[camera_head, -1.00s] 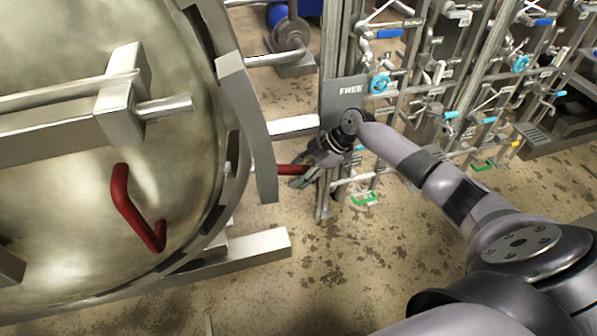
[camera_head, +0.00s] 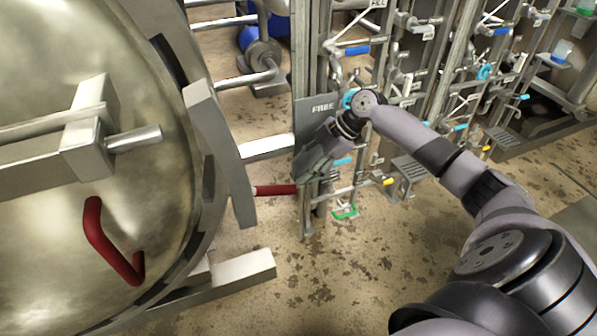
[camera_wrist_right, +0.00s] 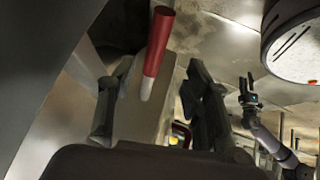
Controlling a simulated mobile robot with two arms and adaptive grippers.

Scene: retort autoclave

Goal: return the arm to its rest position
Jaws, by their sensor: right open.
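My right gripper (camera_head: 307,172) is open in front of the grey panel post, above and right of the end of a red lever (camera_head: 276,190). It looks clear of the lever. In the right wrist view, my right gripper (camera_wrist_right: 152,100) has its two dark fingers spread apart. A red bar with a pale tip (camera_wrist_right: 158,45) shows in the gap between them, seemingly beyond the fingers. No left arm shows in the head view. A small arm with a dark gripper (camera_wrist_right: 248,92) at the right of the wrist view seems to be my left one; its jaws are too small to judge.
The large round autoclave door (camera_head: 60,200) with a bent red handle (camera_head: 110,243) fills the left. A panel marked FREE (camera_head: 318,112) and racks of pipes and valves (camera_head: 430,90) stand close behind the gripper. The floor (camera_head: 330,285) in front is clear.

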